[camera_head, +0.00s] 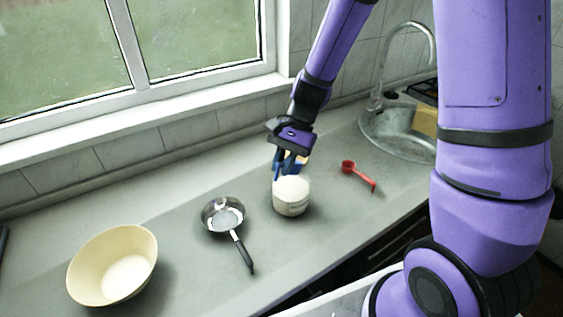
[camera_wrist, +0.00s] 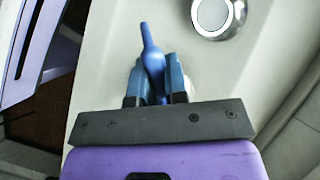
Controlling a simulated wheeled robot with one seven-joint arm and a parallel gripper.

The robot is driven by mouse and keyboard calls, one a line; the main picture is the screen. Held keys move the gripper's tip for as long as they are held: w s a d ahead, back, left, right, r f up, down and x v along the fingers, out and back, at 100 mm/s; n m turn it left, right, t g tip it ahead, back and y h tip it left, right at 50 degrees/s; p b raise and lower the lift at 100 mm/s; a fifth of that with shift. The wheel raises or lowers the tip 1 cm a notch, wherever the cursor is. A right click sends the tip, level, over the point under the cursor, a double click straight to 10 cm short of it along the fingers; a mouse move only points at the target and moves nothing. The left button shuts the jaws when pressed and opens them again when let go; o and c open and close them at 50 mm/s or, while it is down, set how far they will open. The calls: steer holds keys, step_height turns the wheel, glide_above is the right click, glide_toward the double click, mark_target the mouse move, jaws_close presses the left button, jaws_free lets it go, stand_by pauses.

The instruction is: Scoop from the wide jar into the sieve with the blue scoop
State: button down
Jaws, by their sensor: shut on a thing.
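The wide jar (camera_head: 291,204) is a short pale tub with white contents, upright on the counter. My gripper (camera_head: 288,168) is right above and just behind the jar's mouth, pointing down. In the wrist view my gripper (camera_wrist: 153,82) is shut on the blue scoop (camera_wrist: 149,50), whose slim part sticks out between the fingers. The scoop's bowl is hidden, so I cannot tell whether it holds anything or touches the contents. The sieve (camera_head: 222,214), a round metal bowl with a pale mesh centre and black handle, lies left of the jar.
A cream bowl (camera_head: 85,275) stands at the front left. A red scoop (camera_head: 350,167) lies right of the jar. A metal sink (camera_head: 385,128) with a tap is at the right rear. The window wall bounds the back. The counter between sieve and jar is clear.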

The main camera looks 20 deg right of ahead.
steer(key=shift+w+d+f+g+y, duration=0.25)
steer(key=shift+f+g+y, duration=0.15)
steer(key=shift+f+g, duration=0.1)
steer(key=shift+s+a+f, duration=0.1)
steer(key=shift+f, duration=0.35)
step_height(320, 180, down, 7)
steer(key=t+h, duration=0.1)
steer(key=shift+w+d+f, duration=0.2)
steer(key=shift+w+d, duration=0.05)
steer(key=shift+w, duration=0.05)
stand_by(0.5)
steer(key=shift+w+d, duration=0.1)
steer(key=shift+w, duration=0.05)
stand_by(0.7)
